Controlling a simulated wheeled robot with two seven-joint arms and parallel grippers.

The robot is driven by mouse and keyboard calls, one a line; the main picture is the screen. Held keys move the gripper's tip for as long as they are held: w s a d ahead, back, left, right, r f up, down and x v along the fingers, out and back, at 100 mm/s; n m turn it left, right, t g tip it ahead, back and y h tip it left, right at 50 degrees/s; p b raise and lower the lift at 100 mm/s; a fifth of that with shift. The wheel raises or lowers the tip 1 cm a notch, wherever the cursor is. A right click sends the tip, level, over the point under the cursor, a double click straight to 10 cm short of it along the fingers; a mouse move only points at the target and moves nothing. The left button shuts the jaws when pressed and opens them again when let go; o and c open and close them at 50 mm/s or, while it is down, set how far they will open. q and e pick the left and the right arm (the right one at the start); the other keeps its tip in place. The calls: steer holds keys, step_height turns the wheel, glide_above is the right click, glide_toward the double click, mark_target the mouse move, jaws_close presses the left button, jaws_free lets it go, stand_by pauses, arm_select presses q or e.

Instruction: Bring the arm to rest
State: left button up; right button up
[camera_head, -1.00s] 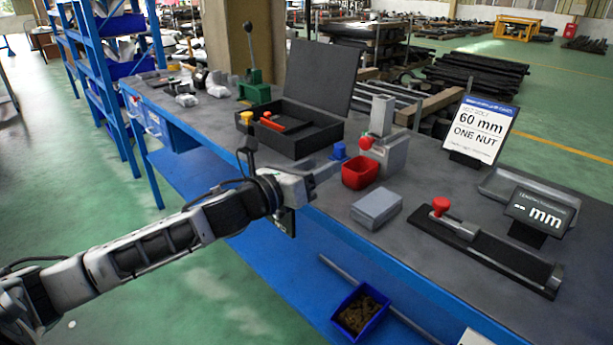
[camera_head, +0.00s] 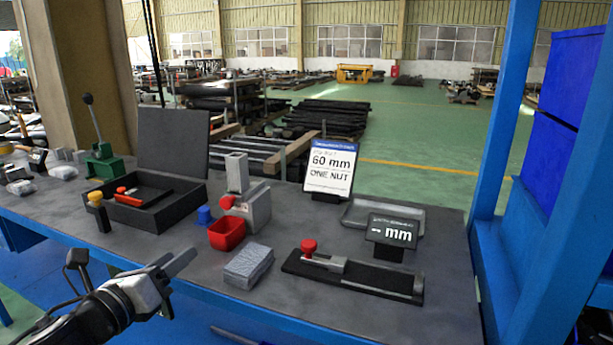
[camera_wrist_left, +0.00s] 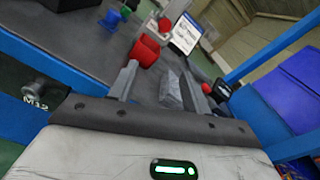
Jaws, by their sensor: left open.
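My left gripper (camera_head: 176,266) is at the lower left of the head view, over the front edge of the workbench (camera_head: 330,225). Its jaws are apart and empty. In the left wrist view its two fingers (camera_wrist_left: 148,84) point toward the bench top, with the red bin (camera_wrist_left: 146,52) and a grey block (camera_wrist_left: 171,90) beyond them. The same red bin (camera_head: 227,234) and grey block (camera_head: 248,266) stand on the bench to the right of the gripper, apart from it. My right gripper is not in view.
An open black case (camera_head: 150,212), a grey device with a red part (camera_head: 256,208), a blue cup (camera_head: 204,215), a black gauge rail (camera_head: 352,278), a "-- mm" display (camera_head: 392,232) and a "60 mm ONE NUT" sign (camera_head: 331,168) stand on the bench. Blue shelving (camera_head: 490,260) rises at the right.

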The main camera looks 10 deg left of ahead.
arm_select(q)
steer(key=s+d+f+n+g, duration=0.2)
steer(key=s+d+f+n, duration=0.2)
steer(key=n, duration=0.6)
steer(key=s+d+f+n+g, duration=0.2)
steer(key=s+d+f+n, duration=0.3)
steer(key=s+f+n, duration=0.4)
steer(key=s+d+f+n+g+y, duration=0.1)
steer(key=s+d+f+n, duration=0.4)
steer(key=f+n, duration=0.5)
steer(key=s+n+g, duration=0.1)
steer(key=s+n, duration=0.1)
steer(key=shift+n+p, duration=0.35)
steer(key=shift+n, duration=0.05)
